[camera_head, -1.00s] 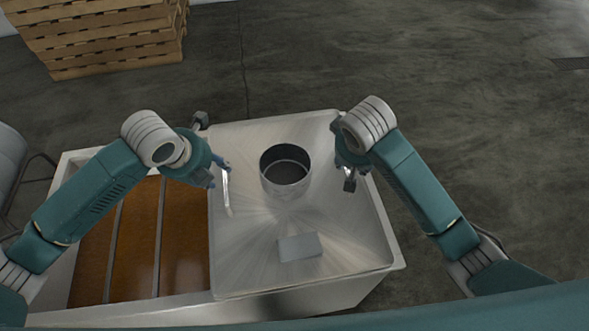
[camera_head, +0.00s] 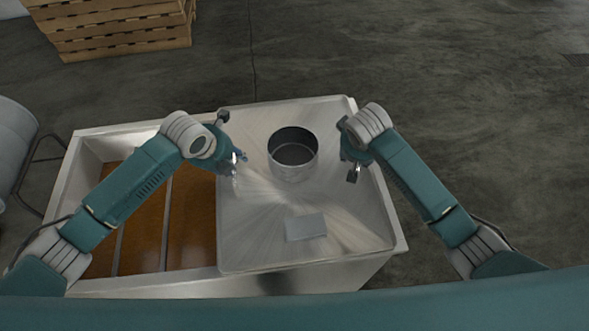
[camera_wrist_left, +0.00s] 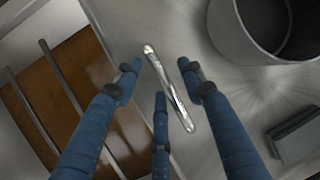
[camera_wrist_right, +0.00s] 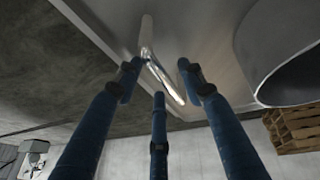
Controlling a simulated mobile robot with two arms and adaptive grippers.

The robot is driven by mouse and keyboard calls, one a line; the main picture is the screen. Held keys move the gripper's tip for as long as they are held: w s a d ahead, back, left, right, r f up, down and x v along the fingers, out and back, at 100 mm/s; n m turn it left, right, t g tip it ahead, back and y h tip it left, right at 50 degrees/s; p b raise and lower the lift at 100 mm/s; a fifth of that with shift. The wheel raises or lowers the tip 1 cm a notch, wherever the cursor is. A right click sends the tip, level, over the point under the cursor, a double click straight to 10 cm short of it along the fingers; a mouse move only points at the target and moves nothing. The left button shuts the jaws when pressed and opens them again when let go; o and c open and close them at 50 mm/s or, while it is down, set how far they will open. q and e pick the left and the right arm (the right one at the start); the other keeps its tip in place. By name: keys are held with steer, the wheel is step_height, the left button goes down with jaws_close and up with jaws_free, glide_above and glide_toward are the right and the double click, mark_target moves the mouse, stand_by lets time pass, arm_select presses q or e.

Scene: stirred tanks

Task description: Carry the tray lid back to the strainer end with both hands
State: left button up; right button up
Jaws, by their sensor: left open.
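The tray lid (camera_head: 265,235) is a flat brushed-metal sheet covering the right part of the tank. My left gripper (camera_head: 238,162) is over the lid's left edge; its fingers are apart. In the left wrist view a bar handle (camera_wrist_left: 172,90) lies between and beyond the spread fingers (camera_wrist_left: 160,90). My right gripper (camera_head: 352,165) is at the lid's right edge, its fingers mostly hidden in the head view. The right wrist view shows its fingers (camera_wrist_right: 160,80) spread, with another bar handle (camera_wrist_right: 163,75) between them. I cannot tell whether any finger touches a handle.
A round metal collar (camera_head: 293,170) stands up from the lid between my grippers, with a small grey plate (camera_head: 306,227) in front. The tank's open left part shows brown liquid (camera_head: 190,225) between metal dividers. Wooden pallets (camera_head: 120,30) and a grey drum (camera_head: 14,150) stand on the floor.

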arm_select(q)
steer(key=shift+w+d+f, duration=0.1)
steer(key=shift+w+f, duration=0.2)
steer(key=shift+f, duration=0.3)
arm_select(e)
steer(key=shift+w+d+f, duration=0.1)
steer(key=shift+w+f, duration=0.2)
steer(key=shift+f, duration=0.3)
arm_select(q)
jaws_close()
arm_select(e)
jaws_close()
arm_select(q)
steer(key=shift+w+r, duration=0.1)
steer(key=shift+r, duration=0.2)
arm_select(e)
steer(key=shift+w+r, duration=0.1)
steer(key=shift+r, duration=0.2)
